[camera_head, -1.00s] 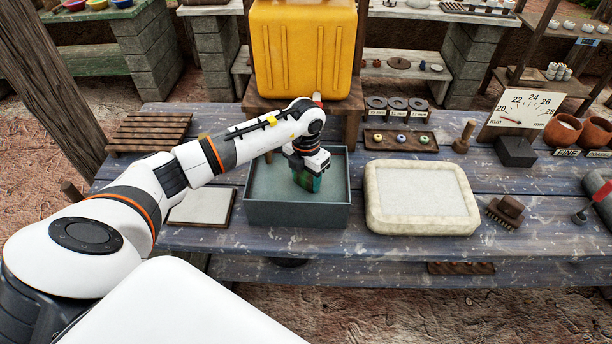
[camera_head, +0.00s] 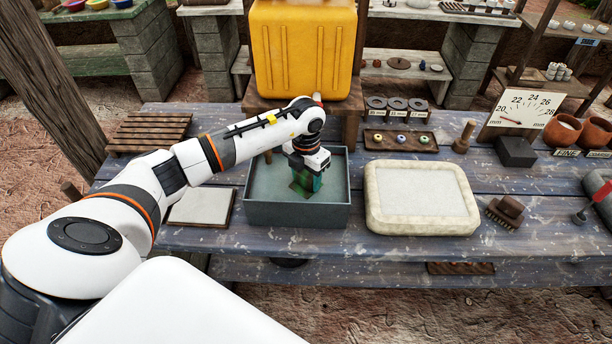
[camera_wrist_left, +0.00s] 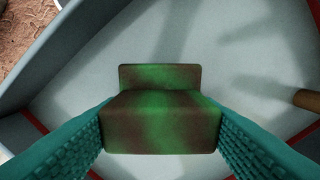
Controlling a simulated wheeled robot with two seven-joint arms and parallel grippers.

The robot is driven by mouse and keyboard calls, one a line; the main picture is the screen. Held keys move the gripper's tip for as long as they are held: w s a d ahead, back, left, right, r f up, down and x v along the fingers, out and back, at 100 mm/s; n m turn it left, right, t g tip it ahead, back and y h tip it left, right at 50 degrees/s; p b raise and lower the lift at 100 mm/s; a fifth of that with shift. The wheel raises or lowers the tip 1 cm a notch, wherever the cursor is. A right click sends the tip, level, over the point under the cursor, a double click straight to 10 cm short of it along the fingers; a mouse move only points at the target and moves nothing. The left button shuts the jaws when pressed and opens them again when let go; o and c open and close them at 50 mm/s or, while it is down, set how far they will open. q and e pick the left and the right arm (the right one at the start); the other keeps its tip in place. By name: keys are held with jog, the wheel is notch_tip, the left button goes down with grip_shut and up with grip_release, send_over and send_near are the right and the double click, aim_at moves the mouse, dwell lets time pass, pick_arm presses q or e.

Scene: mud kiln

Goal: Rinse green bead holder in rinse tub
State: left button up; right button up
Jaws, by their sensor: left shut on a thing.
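My left gripper (camera_head: 309,180) reaches down inside the grey rinse tub (camera_head: 297,215) on the table. It is shut on the green bead holder (camera_head: 300,188), which hangs low within the tub's walls. In the left wrist view the holder (camera_wrist_left: 161,110) is a blocky piece, green with brown smears, between the two teal ridged fingers. The tub's pale inside (camera_wrist_left: 235,40) lies beyond it. I cannot tell whether the holder touches the tub's bottom. My right gripper is out of view.
A yellow water container (camera_head: 304,50) stands on a wooden stand behind the tub. A cream-rimmed tray (camera_head: 375,205) sits right of the tub, and a flat pale tile (camera_head: 200,207) lies left. A brush (camera_head: 504,211) and a wooden slatted rack (camera_head: 155,130) flank these.

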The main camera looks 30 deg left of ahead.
pick_arm(q)
notch_tip(320, 180, up, 11)
jog(key=p, duration=0.6)
jog(key=shift+p, duration=0.4)
dwell(1.0)
